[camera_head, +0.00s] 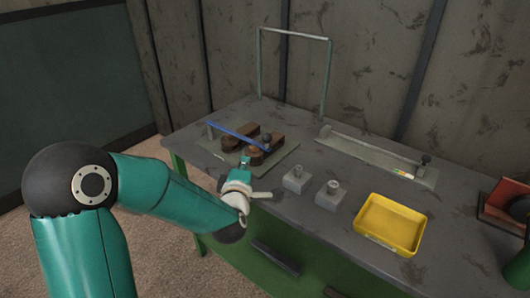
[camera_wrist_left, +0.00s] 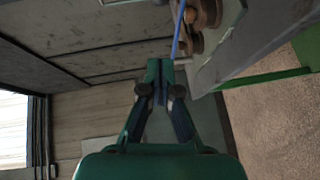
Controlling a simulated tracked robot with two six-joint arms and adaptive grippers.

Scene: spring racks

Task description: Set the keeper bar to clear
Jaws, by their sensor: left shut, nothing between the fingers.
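A blue bar (camera_head: 232,132) lies slantwise over brown blocks (camera_head: 258,155) on a grey plate (camera_head: 285,167) at the left of the bench; I take it for the keeper bar. A dark knob (camera_head: 267,140) stands by its right end. In the left wrist view the blue bar (camera_wrist_left: 178,32) runs up from just beyond the fingertips. My left gripper (camera_head: 245,161) is shut and empty, by the front of the plate, near the bar's right end. I cannot tell whether it touches the bar. No clear mark for the bar's setting is readable. My right gripper is out of view.
Two grey blocks with round posts (camera_head: 298,180) (camera_head: 328,195) and a yellow tray (camera_head: 368,227) stand along the front. A long grey plate (camera_head: 370,155) with a dark knob (camera_head: 426,160) lies behind. A tall wire frame (camera_head: 325,75) rises at the back. A reddish object (camera_head: 505,205) is at right.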

